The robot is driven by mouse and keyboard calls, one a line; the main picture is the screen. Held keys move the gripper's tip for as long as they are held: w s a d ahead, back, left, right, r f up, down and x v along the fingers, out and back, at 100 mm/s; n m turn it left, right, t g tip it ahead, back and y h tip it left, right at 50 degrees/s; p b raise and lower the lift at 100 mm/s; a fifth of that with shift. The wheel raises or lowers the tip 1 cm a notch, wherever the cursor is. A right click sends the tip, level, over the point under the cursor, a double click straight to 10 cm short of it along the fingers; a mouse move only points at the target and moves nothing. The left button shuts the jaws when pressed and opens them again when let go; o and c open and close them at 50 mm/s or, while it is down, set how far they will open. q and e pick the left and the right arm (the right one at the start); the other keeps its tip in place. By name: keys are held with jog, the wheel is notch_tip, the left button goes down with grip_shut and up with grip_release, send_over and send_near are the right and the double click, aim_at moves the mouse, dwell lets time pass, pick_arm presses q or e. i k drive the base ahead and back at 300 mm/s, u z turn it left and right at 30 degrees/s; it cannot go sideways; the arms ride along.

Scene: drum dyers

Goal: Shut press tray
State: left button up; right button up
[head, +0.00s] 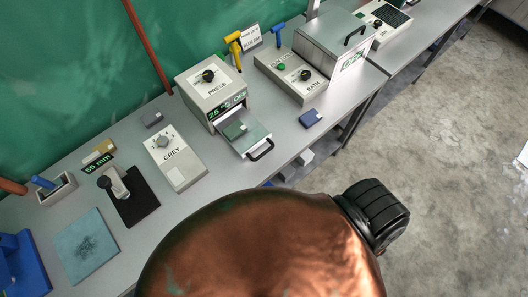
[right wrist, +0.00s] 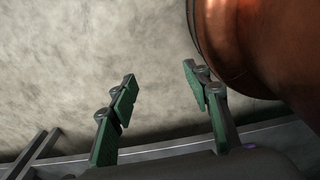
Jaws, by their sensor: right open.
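The press (head: 212,88) is a pale box with a PRESS label and a green display on its front, on the grey bench in the head view. Its tray (head: 256,133) is slid out toward the front, with a black handle (head: 262,150) at its outer end. My right gripper (right wrist: 160,78) is open and empty in the right wrist view, over the concrete floor and apart from the tray. My left gripper is in neither view.
The GREY unit (head: 174,158) stands left of the tray. A dark blue block (head: 311,118) lies to the right, in front of the BATH unit (head: 292,76). The bench (head: 225,168) is bare around the tray's left side.

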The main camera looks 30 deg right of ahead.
aim_at(256, 134)
jog(key=k, duration=0.6)
jog(key=z, duration=0.75)
jog(key=i, duration=0.5)
